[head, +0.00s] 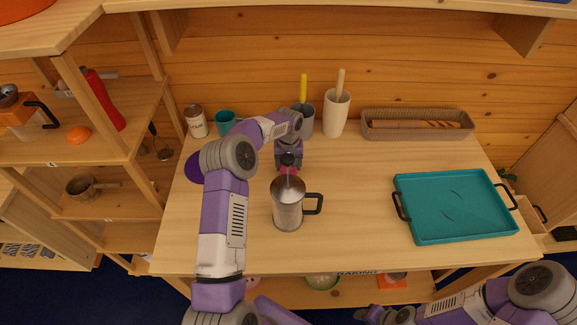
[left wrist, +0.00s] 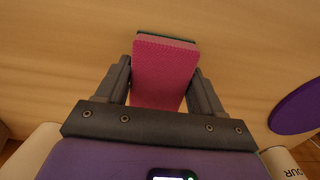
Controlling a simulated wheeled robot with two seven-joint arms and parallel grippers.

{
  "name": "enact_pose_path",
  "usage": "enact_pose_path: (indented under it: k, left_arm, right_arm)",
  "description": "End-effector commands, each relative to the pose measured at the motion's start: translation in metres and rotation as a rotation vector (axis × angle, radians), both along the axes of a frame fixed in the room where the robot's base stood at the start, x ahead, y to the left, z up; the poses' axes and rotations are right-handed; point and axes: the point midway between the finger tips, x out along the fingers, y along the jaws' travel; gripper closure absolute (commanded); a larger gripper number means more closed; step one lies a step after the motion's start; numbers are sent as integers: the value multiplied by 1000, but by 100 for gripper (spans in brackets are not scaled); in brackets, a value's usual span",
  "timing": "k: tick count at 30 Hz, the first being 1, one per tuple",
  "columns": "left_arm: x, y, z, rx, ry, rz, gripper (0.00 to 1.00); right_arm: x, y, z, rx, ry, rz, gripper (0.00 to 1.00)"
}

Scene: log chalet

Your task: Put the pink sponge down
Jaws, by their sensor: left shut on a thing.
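The pink sponge (left wrist: 163,75), with a dark green layer along its far edge, sits between the two fingers of my left gripper (left wrist: 160,85) in the left wrist view. The fingers are shut on its sides. In the head view my left gripper (head: 288,162) points down over the wooden table (head: 355,215), behind the steel pot. Only a small pink part of the sponge (head: 291,170) shows there. I cannot tell whether its underside touches the table. My right gripper (head: 368,314) is small and partly cut off at the bottom edge; its jaws are unclear.
A steel pot (head: 288,207) with a black handle stands just in front of the left gripper. A teal tray (head: 455,207) lies at right. A wicker basket (head: 417,125), white holder (head: 336,113), teal mug (head: 225,122) and jar (head: 196,122) line the back. The table between pot and tray is clear.

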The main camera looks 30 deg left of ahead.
Motion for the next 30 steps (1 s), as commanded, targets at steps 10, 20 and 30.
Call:
enact_pose_path:
  k: [10, 20, 30]
  left_arm:
    - [0, 0, -11, 0, -1, 1, 61]
    - [0, 0, -12, 0, -1, 1, 7]
    - [1, 0, -2, 1, -4, 1, 7]
  right_arm:
    - [0, 0, -1, 0, 0, 0, 57]
    - [0, 0, -3, 0, 0, 0, 57]
    - [0, 0, 0, 0, 0, 0, 57]
